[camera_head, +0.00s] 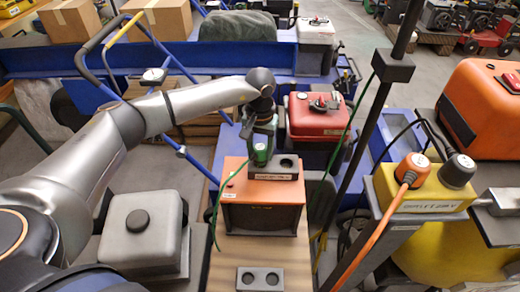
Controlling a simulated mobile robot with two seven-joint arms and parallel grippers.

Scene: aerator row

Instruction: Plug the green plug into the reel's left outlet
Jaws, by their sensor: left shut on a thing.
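My left gripper (263,136) points down and is shut on the green plug (261,151). The green plug is upright at the left side of a grey outlet block (276,174) on top of an orange-topped box with a dark front (262,217), which seems to be the reel. The block's right outlet (287,162) shows as an empty dark hole. The left outlet is hidden behind the plug, so I cannot tell whether the plug is in it or just above it. A green cable (217,215) hangs down the box's left side. My right gripper is not in view.
A grey two-hole block (259,279) lies on the wooden top in front. A grey box with a black knob (141,228) stands left. A red case (316,118) stands behind. At right, a yellow box (425,192) holds orange and black plugs beside a dark post (370,120).

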